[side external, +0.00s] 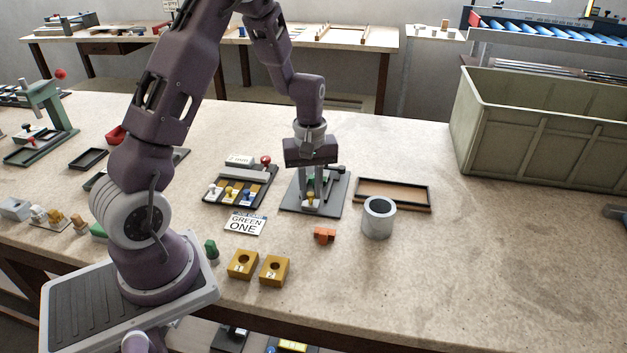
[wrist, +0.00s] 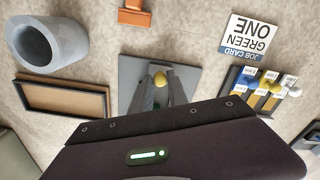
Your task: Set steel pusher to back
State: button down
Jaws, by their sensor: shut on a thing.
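My gripper (side external: 311,190) points down over a fixture on a dark grey plate (side external: 334,204). The plate also shows in the wrist view (wrist: 130,68). My fingers (wrist: 161,84) close together at a yellow round knob (wrist: 160,79), which also shows in the side view (side external: 310,199) at the front of the fixture. The gripper is shut on this knob. Its fingers and body hide most of the fixture, so I cannot make out the steel pusher's body or its exact position. A bit of green and a dark part (side external: 338,170) show behind the fingers.
Left of the fixture is a board (side external: 224,204) with several coloured knobs. A grey cylinder (side external: 378,217) and a shallow wooden tray (side external: 400,192) stand to the right. An orange block (side external: 325,235), a job card (side external: 245,224) and yellow blocks (side external: 274,270) lie in front.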

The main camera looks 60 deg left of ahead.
aim_at(310, 195)
jog(key=shift+s+d, duration=0.2)
jog(key=shift+d, duration=0.05)
jog(key=c, duration=1.3)
grip_release()
notch_tip(310, 195, up, 7)
jog(key=shift+r, duration=0.1)
